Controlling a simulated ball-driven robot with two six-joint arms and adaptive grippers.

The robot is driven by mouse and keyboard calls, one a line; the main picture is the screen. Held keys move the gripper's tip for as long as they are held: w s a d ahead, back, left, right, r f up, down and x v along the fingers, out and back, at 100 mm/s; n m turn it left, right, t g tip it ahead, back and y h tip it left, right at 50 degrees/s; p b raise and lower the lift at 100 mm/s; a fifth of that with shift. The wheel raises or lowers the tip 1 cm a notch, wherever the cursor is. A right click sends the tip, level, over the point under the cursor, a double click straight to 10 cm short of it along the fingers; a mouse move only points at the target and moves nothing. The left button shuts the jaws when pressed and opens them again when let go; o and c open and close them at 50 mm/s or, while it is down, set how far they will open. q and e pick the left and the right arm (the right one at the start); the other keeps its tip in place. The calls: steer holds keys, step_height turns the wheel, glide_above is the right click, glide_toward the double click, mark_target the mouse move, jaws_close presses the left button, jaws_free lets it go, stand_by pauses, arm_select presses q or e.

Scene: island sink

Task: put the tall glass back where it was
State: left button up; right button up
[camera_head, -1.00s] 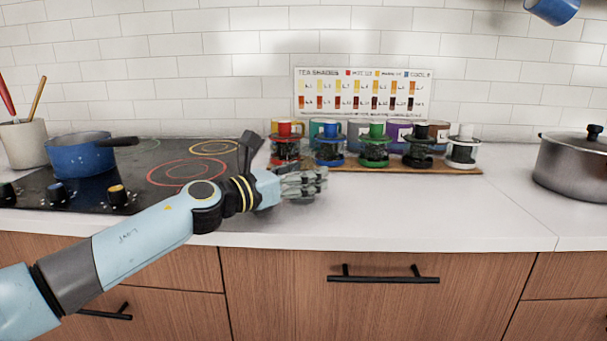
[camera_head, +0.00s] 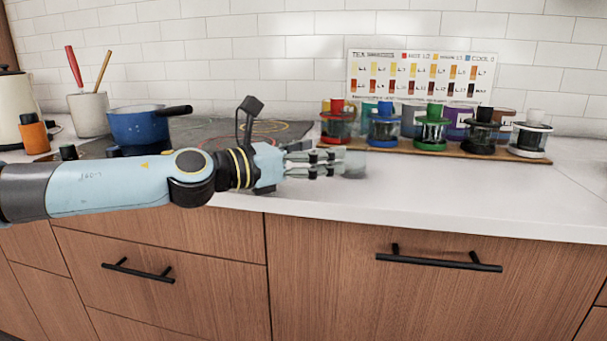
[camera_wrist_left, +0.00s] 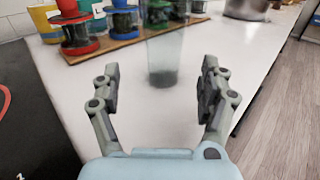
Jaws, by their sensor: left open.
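The tall glass is clear and faintly grey. In the left wrist view the tall glass (camera_wrist_left: 163,58) stands upright on the white counter, just ahead of my left gripper (camera_wrist_left: 160,88) and roughly centred between its fingers. The fingers are spread wide, with nothing held. In the head view my left gripper (camera_head: 340,162) points right, low over the counter in front of the jars; a faint part of the glass (camera_head: 357,163) shows at its fingertips. Whether any finger touches the glass is hard to tell. My right gripper is not in view.
Several jars with coloured lids, such as a green one (camera_head: 431,130), stand on a wooden board (camera_head: 470,153) behind the gripper, with mugs behind them. A blue pot (camera_head: 137,127) is on the cooktop at left. The counter (camera_head: 460,195) in front of the board is clear.

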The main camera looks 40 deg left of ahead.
arm_select(q)
steer(key=shift+s+d+f+b, duration=0.15)
steer(key=shift+s+f+b, duration=0.15)
steer(key=shift+s+b, duration=0.1)
steer(key=shift+s+a+r+p, duration=0.25)
steer(key=shift+s+r+p, duration=0.1)
steer(key=shift+s+p, duration=0.3)
steer(key=shift+s, duration=0.55)
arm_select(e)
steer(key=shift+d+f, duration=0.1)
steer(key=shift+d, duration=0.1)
